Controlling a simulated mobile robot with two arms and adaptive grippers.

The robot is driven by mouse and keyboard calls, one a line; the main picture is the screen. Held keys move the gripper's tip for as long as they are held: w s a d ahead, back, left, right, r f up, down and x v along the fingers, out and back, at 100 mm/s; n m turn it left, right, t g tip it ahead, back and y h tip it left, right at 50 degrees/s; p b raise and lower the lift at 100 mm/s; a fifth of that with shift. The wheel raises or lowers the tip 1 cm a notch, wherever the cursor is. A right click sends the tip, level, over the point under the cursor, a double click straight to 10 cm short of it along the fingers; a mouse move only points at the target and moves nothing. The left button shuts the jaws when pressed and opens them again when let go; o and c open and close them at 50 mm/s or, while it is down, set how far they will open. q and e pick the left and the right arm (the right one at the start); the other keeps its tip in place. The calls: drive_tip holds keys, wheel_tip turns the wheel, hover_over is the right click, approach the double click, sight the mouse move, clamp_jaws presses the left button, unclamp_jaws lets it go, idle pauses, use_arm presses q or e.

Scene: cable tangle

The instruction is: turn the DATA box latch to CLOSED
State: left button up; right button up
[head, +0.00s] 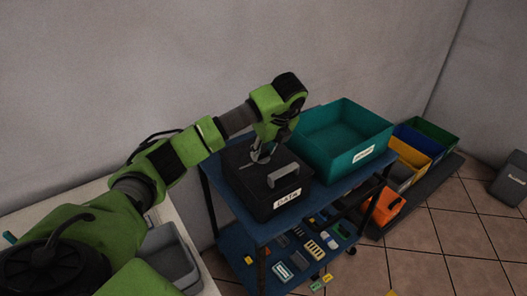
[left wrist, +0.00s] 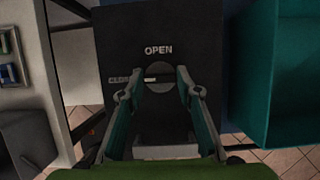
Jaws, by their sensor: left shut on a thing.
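The black DATA box (head: 262,205) stands on the blue cart, with a white DATA label on its front and a grey handle on top. Its dark lid (left wrist: 205,30) fills the middle of the left wrist view. A round grey latch (left wrist: 160,87) sits there below the word OPEN. A light bar runs left from the latch to the partly covered CLOSED marking (left wrist: 117,79). My left gripper (head: 262,155) reaches down onto the lid. In the left wrist view its fingers (left wrist: 158,78) are on both sides of the latch, shut on it. My right gripper is not seen.
A teal bin (head: 342,140) stands right beside the box. The blue cart (head: 220,200) holds several small parts on its lower shelf. Blue, yellow, green and orange bins (head: 385,207) stand at right. A grey tray (head: 172,255) sits on a pale table at left.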

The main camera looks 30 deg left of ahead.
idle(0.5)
use_arm(q)
drive_tip(key=o, duration=1.1)
drive_tip(key=shift+o, duration=0.2)
drive_tip(key=v, duration=1.2)
drive_tip(key=shift+f, duration=0.1)
